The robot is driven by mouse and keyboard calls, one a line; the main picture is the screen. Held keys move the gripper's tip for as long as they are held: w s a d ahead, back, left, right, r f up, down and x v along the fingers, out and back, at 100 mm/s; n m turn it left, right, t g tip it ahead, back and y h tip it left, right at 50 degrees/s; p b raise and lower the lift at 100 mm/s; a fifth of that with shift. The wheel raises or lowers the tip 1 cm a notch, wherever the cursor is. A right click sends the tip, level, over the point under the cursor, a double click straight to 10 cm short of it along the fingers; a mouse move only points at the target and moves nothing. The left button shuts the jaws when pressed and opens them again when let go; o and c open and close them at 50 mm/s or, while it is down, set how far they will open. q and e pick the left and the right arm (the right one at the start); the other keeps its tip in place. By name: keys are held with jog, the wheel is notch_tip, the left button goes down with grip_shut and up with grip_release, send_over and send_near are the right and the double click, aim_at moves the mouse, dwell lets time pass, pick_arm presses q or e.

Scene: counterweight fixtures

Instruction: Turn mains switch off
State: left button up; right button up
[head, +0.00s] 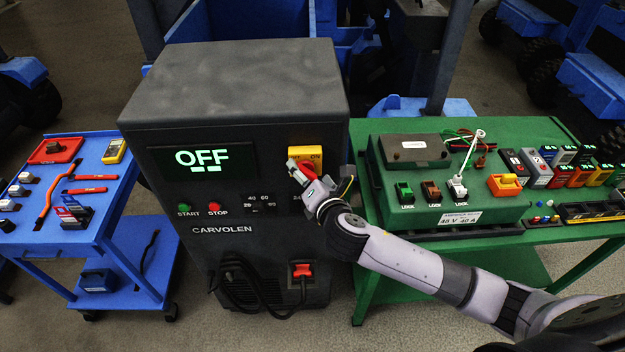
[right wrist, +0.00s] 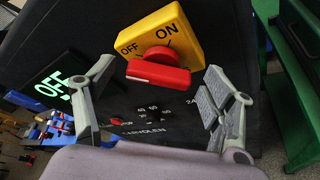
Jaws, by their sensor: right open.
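The mains switch is a red rotary knob (right wrist: 158,72) on a yellow plate (right wrist: 178,30) marked OFF and ON. It also shows on the front of the dark grey Carvolen cabinet (head: 240,85), at the upper right, in the head view (head: 311,153). In the right wrist view the knob's bar lies crosswise below the OFF and ON words. The cabinet display (head: 203,158) reads OFF. My right gripper (head: 312,184) is open in front of the switch, its fingers on either side of the knob with gaps visible. My left gripper is not in view.
A green bench (head: 545,235) with a green battery unit stands close on the right. A blue cart (head: 105,215) with tools is on the left. Start and stop buttons (head: 218,209) and a red plug (head: 302,271) sit lower on the cabinet front.

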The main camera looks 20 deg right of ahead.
jog(key=v, duration=1.2)
